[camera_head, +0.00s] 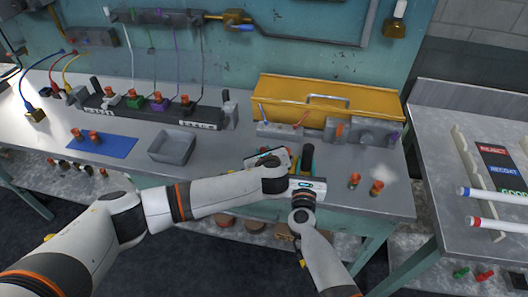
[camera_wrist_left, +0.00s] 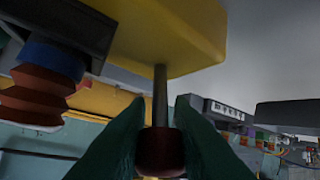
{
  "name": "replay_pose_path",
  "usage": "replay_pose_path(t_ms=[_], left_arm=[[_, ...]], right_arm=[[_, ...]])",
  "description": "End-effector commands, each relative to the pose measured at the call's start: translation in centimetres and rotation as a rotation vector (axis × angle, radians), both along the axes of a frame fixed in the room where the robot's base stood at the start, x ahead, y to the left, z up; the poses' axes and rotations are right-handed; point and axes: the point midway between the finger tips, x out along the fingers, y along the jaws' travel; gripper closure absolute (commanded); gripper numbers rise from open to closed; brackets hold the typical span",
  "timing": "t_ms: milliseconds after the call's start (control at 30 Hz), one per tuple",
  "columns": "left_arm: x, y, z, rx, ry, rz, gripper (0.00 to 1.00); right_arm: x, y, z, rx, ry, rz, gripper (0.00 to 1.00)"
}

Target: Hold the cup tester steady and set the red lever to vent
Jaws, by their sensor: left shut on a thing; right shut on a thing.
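In the left wrist view, the cup tester's yellow body (camera_wrist_left: 175,35) fills the top. A thin dark rod (camera_wrist_left: 160,88) runs from it to a dark red knob (camera_wrist_left: 160,152), which I take as the red lever. My left gripper (camera_wrist_left: 158,132) is shut around that knob. A red ribbed cup (camera_wrist_left: 42,90) with a blue collar (camera_wrist_left: 52,60) is at the left, beside a black block. In the head view my left gripper (camera_head: 272,160) and right gripper (camera_head: 305,165) are close together over the bench's front edge. The right is shut on what seems the tester; the arms mostly hide it. I cannot read the lever's setting.
A grey tray (camera_head: 172,147) and blue mat (camera_head: 103,150) with cups lie left. A yellow toolbox (camera_head: 325,105) stands behind, with grey fixtures (camera_head: 365,131) before it. Loose orange cups (camera_head: 354,180) stand right of my grippers. A side table (camera_head: 428,165) holds labelled plates and tubes.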

Motion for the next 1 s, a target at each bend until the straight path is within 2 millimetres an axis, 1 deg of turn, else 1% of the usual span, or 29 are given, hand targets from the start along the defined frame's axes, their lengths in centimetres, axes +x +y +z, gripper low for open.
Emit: replay_pose_path(t_ms=[133, 167, 200, 267, 533, 667, 767, 1000], left_arm=[[0.0, 0.1, -0.1, 0.002, 0.002, 0.002, 1.0], [0.0, 0.1, -0.1, 0.002, 0.002, 0.002, 0.75], [0.0, 0.1, -0.1, 0.002, 0.002, 0.002, 0.68], [0.0, 0.1, -0.1, 0.002, 0.002, 0.002, 0.59], [0.0, 0.0, 0.0, 0.001, 0.001, 0.0, 0.59], [-0.8, -0.2, 0.3, 0.0, 0.002, -0.001, 0.59], [-2.0, -0.4, 1.1, 0.001, 0.002, -0.002, 0.59], [-6.6, -1.2, 3.6, -0.001, 0.003, -0.003, 0.59]], right_arm=[[0.0, -0.2, -0.1, 0.0, 0.001, -0.005, 1.0], [0.0, -0.2, -0.1, 0.0, 0.001, -0.005, 1.0], [0.0, -0.2, -0.1, 0.0, 0.001, -0.005, 1.0], [0.0, -0.2, -0.1, 0.0, 0.001, -0.005, 1.0], [0.0, -0.1, -0.1, 0.0, 0.001, -0.003, 1.0], [0.0, -0.1, -0.1, 0.0, 0.001, -0.002, 1.0], [0.0, -0.1, -0.1, 0.0, 0.001, -0.002, 1.0], [0.0, -0.1, -0.1, 0.0, 0.001, -0.001, 1.0]])
